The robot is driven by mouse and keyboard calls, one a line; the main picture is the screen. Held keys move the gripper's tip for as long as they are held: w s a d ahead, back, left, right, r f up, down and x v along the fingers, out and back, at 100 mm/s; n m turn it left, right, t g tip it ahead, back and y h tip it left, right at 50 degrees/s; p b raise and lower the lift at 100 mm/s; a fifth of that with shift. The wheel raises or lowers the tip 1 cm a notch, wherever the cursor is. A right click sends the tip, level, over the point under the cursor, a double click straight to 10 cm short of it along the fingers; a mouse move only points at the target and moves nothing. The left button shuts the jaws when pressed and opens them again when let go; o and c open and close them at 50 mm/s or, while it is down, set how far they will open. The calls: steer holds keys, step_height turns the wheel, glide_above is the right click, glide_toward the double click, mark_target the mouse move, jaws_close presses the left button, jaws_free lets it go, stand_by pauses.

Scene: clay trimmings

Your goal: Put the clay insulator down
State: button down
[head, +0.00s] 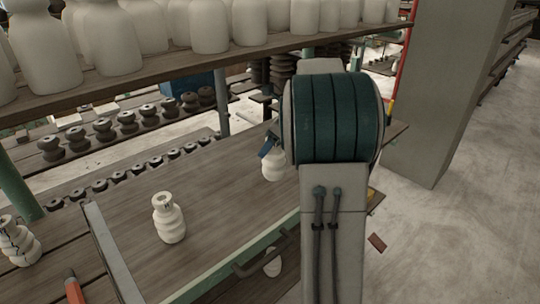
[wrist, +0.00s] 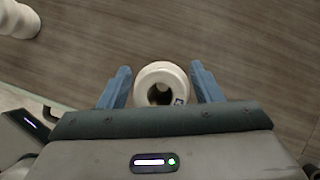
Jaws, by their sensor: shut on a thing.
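My gripper (wrist: 161,80) is shut on a cream clay insulator (wrist: 148,78), with a blue finger on each side of it. The wrist view looks down on its round top and dark central hole; a small dark mark shows on its rim. In the head view the held insulator (head: 273,167) is upright over the far right part of the wooden table (head: 215,185). My arm hides part of it and most of the gripper. I cannot tell whether its base touches the wood.
A similar insulator (head: 169,220) stands on the table to the left. Another with dark lines (head: 17,242) stands beyond the grey edge strip (head: 112,255). A shelf (head: 200,62) of large white pieces runs above the back. The wood between the standing and held insulators is clear.

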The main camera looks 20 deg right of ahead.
mark_target(271, 155)
step_height(271, 155, down, 4)
steer(key=shift+r, duration=0.1)
steer(key=shift+c, duration=2.1)
jaws_free()
